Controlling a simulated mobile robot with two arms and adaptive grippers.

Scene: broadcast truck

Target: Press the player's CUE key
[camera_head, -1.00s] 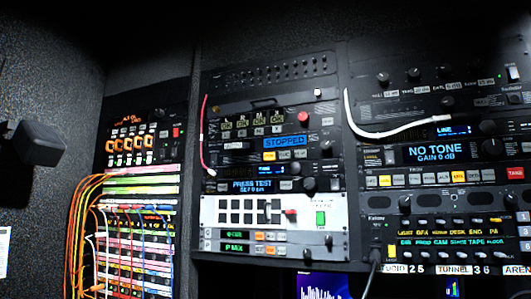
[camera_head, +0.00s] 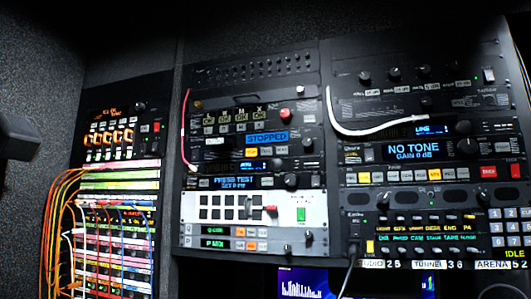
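The player appears to be the rack unit with the blue display reading STOPPED (camera_head: 267,138), in the middle rack. The key labels are too small to read, so I cannot tell which key is CUE. Neither of my grippers shows in this view, and nothing of mine touches the keys.
A red cord (camera_head: 185,130) hangs down the middle rack's left edge. A white cable (camera_head: 370,131) loops across the right rack. Orange patch cords (camera_head: 55,215) crowd the left rack. A dark boxy object (camera_head: 15,140) juts in at the left edge.

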